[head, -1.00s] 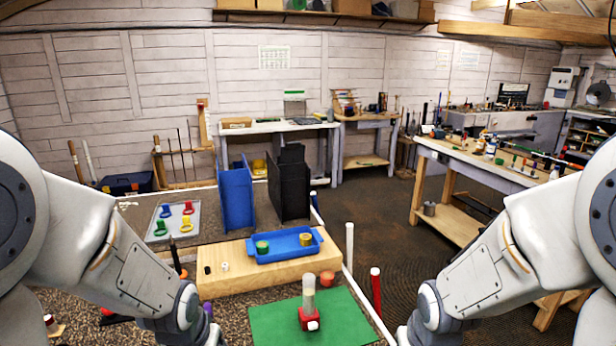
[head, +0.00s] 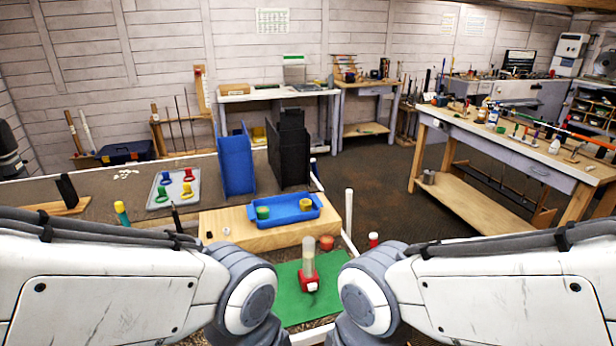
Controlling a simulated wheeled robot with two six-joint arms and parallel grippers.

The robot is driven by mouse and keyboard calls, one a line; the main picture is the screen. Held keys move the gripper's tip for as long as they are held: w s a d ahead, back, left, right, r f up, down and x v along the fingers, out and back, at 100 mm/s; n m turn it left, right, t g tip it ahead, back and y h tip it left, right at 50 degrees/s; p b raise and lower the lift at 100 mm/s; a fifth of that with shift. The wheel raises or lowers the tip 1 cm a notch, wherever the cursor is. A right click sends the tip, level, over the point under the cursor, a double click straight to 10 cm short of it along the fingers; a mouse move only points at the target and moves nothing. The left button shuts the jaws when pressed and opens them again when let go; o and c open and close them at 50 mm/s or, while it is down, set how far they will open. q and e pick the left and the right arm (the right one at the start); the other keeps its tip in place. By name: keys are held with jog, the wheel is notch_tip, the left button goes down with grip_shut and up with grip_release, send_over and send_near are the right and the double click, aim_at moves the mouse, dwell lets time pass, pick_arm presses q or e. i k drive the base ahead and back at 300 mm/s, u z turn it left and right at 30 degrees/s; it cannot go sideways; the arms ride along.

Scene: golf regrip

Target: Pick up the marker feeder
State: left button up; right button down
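What looks like the marker feeder, a clear upright tube on a red base with a white front button (head: 309,268), stands on a green mat (head: 290,299) near the bottom middle of the head view. My two arms come in from the left and right, and their rounded wrist joints sit on either side of the mat. The lower part of the mat is partly hidden by my arms. Both grippers lie below the picture edge, so their fingers cannot be seen.
Behind the mat, a wooden block (head: 243,233) carries a blue tray (head: 284,217) with a green and a yellow round piece. An orange-red round piece (head: 327,243) is just behind the feeder. Blue (head: 236,163) and black (head: 289,155) upright holders and a grey tray (head: 158,201) stand farther back.

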aim_at(307, 276)
jog(key=z, duration=2)
jog(key=i, duration=1.6)
jog(key=u, duration=3.15)
jog(key=i, duration=0.5)
jog(key=u, duration=0.05)
